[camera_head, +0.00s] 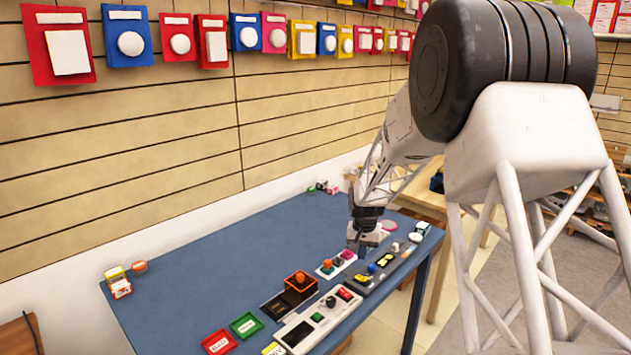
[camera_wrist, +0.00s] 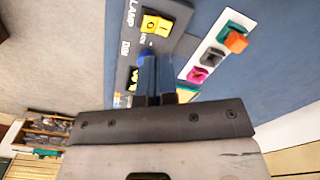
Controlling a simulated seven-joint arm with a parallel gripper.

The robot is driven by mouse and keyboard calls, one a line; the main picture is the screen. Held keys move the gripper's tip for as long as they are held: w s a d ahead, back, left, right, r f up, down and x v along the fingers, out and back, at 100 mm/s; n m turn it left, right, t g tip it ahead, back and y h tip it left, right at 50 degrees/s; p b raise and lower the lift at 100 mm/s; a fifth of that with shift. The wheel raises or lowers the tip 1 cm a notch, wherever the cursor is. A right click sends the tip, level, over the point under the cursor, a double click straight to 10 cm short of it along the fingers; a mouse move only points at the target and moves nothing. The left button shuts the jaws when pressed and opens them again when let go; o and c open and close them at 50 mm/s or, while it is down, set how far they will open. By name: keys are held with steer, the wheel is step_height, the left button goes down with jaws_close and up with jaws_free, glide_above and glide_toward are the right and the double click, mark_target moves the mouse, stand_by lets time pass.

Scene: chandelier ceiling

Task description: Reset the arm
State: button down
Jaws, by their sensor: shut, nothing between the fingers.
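My gripper (camera_head: 357,246) points down over the far right part of the blue table (camera_head: 200,255). In the wrist view its two dark fingers (camera_wrist: 157,62) are together with nothing between them. The fingertips overlap the edge of a dark panel (camera_wrist: 122,45) marked LAMP and DIM, beside its blue knob (camera_wrist: 145,55); whether they touch it I cannot tell. A yellow switch (camera_wrist: 156,25) is on that panel. In the head view the dark panel (camera_head: 388,268) is just in front of the gripper.
A white strip (camera_head: 322,273) with orange, dark and pink buttons lies beside the panel. A white-grey console (camera_head: 300,332), an orange-topped box (camera_head: 301,281), and green (camera_head: 246,325) and red (camera_head: 219,342) trays are nearer. The table's left middle is clear. A slatted wall (camera_head: 180,130) stands behind.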

steer(key=s+r+n+t, duration=0.1)
steer(key=s+r, duration=0.8)
steer(key=s, duration=0.2)
steer(key=s+r, duration=0.8)
steer(key=s, duration=0.4)
steer(key=s+d+r+n+t, duration=0.1)
steer(key=s+r, duration=0.1)
steer(key=s, duration=2.5)
steer(key=shift+d+r+n+t, duration=0.2)
steer(key=shift+r+n+t, duration=0.1)
steer(key=shift+r+n, duration=0.1)
